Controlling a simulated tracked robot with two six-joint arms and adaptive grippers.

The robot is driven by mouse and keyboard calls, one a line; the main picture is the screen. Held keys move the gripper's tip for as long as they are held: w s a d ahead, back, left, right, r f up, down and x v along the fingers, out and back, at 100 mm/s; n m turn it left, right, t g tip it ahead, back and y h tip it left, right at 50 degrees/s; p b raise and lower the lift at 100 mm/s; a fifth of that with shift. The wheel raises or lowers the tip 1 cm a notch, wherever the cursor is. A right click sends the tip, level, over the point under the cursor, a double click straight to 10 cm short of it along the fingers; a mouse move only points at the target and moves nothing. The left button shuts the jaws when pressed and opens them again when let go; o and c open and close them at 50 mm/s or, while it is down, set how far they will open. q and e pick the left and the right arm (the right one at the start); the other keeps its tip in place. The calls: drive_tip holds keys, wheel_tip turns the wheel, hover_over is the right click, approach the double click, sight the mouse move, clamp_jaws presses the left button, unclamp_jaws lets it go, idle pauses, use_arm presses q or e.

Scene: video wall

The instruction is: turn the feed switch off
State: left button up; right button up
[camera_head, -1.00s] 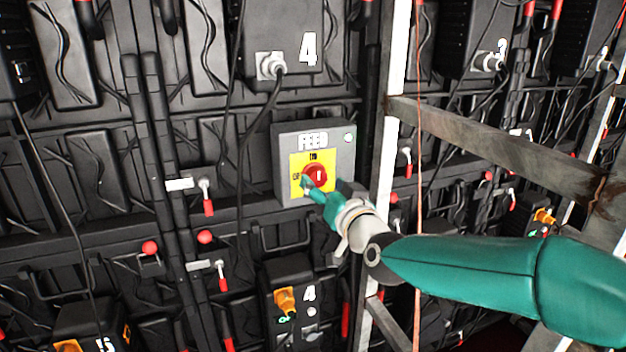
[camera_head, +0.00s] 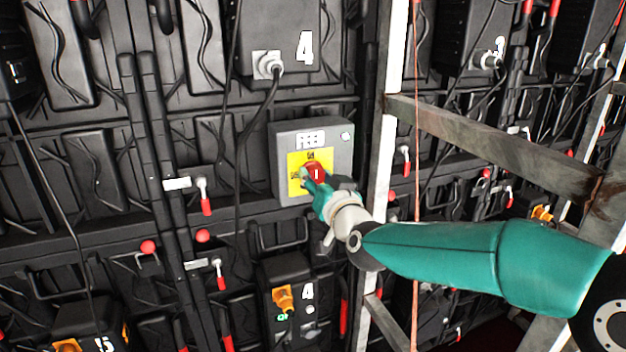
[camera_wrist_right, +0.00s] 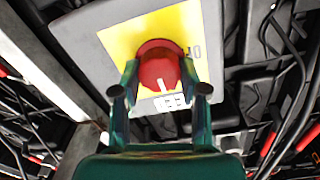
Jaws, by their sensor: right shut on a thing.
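The feed switch is a red knob (camera_head: 316,173) on a yellow plate (camera_head: 297,187) on a grey box (camera_head: 337,132) marked FEED. The box is fixed to the back of the wall. My right gripper (camera_head: 312,184) is at the knob, its fingers on it. In the right wrist view the red knob (camera_wrist_right: 158,64) sits between the two fingers of the gripper (camera_wrist_right: 160,85), with a pale mark on its face. The lamp (camera_head: 345,136) at the box's upper right looks pale. My left gripper is in neither view.
A metal frame post (camera_head: 382,170) stands just right of the box, with a diagonal brace (camera_head: 490,142). A black cable (camera_head: 262,115) hangs left of the box from a grey plug (camera_head: 267,65). Red-handled latches (camera_head: 205,200) are at the left.

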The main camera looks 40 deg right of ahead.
drive_tip(key=shift+w+f+y, duration=0.1)
drive_tip(key=shift+y, duration=0.2)
drive_tip(key=shift+a+n, duration=0.1)
drive_tip(key=shift+n, duration=0.3)
drive_tip(key=n, duration=0.2)
drive_tip(key=shift+r+n, duration=0.2)
drive_tip(key=shift+n, duration=0.1)
drive_tip(key=n+p, duration=0.1)
drive_tip(key=n, duration=0.4)
drive_tip(key=n+p, duration=0.1)
drive_tip(key=n, duration=0.4)
drive_tip(key=shift+n, duration=0.4)
drive_tip(key=shift+a+f+n+p, duration=0.15)
drive_tip(key=shift+n+p, duration=0.45)
drive_tip(key=shift+n, duration=1.5)
drive_tip(key=shift+f, duration=0.1)
